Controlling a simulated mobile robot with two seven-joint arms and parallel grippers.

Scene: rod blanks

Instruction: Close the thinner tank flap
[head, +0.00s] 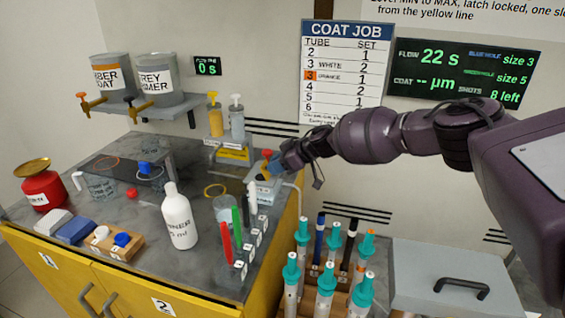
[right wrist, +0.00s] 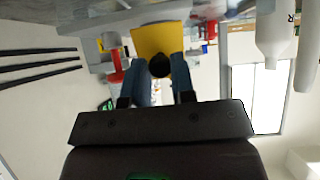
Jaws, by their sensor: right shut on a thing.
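My right gripper (head: 270,168) reaches in from the right to the back right corner of the grey bench. In the right wrist view its two blue fingers (right wrist: 160,78) are shut on a dark round knob (right wrist: 160,65). A yellow flap (right wrist: 160,38) shows right behind the knob; I take it to be the tank flap. In the head view the gripper hides most of it, above a pale box (head: 263,190) that seems to be the tank. How far the flap stands open cannot be told. My left gripper is not in view.
A white bottle (head: 179,217) stands at the bench's front, left of the gripper. Red and green pens (head: 226,240) and small numbered blocks stand near the right edge. Teal-topped tubes (head: 292,270) stand below right. Two pump bottles (head: 215,118) stand behind.

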